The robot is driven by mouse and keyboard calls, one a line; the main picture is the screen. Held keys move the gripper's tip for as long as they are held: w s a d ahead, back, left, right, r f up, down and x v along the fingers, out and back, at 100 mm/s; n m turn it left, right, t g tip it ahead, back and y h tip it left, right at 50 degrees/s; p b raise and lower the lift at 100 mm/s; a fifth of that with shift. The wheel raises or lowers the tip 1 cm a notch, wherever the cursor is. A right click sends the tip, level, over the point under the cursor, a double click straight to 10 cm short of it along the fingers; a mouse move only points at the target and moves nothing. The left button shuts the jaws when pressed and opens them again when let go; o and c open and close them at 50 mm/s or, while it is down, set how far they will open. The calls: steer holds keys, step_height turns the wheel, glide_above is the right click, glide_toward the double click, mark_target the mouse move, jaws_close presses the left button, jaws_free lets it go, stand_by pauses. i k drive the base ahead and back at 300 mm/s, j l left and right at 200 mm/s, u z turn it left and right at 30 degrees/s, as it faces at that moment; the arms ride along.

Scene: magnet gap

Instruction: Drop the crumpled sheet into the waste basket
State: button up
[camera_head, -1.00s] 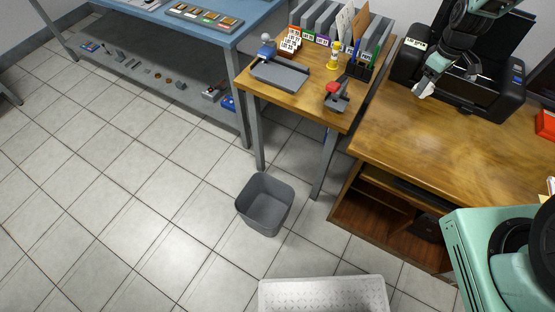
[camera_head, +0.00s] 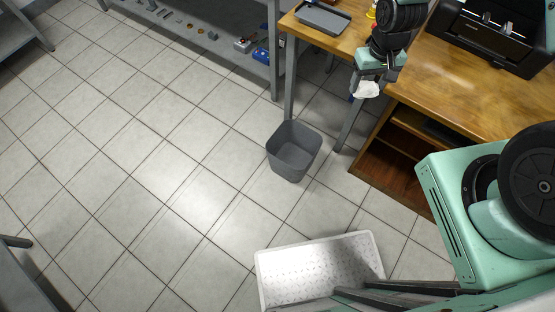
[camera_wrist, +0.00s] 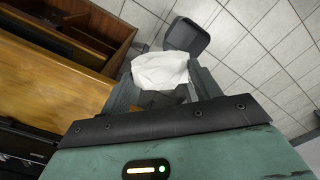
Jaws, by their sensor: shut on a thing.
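The crumpled sheet (camera_head: 366,89) is a small white wad held in my gripper (camera_head: 364,82), near the left edge of the wooden desk in the head view. It also shows in the wrist view (camera_wrist: 160,70), clasped between the two fingers of my gripper (camera_wrist: 160,88). The waste basket (camera_head: 293,152) is a grey, open-topped bin standing on the floor, below and left of the gripper in the head view. In the wrist view the basket (camera_wrist: 187,36) shows just beyond the sheet, partly hidden by it. The inside of the basket that shows looks empty.
The wooden desk (camera_head: 480,85) with a black printer (camera_head: 490,35) is at the right. A small wooden table (camera_head: 345,38) with a grey tray (camera_head: 322,17) stands behind the basket. A white perforated platform (camera_head: 320,268) lies in front.

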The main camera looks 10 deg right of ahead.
mark_target(295, 161)
steer(key=i+j+z, duration=0.2)
steer(key=i+j, duration=0.2)
steer(key=j, duration=0.25)
steer(key=i+j, duration=0.2)
steer(key=j, duration=0.15)
steer(key=i+j+z, duration=0.15)
steer(key=j, duration=0.2)
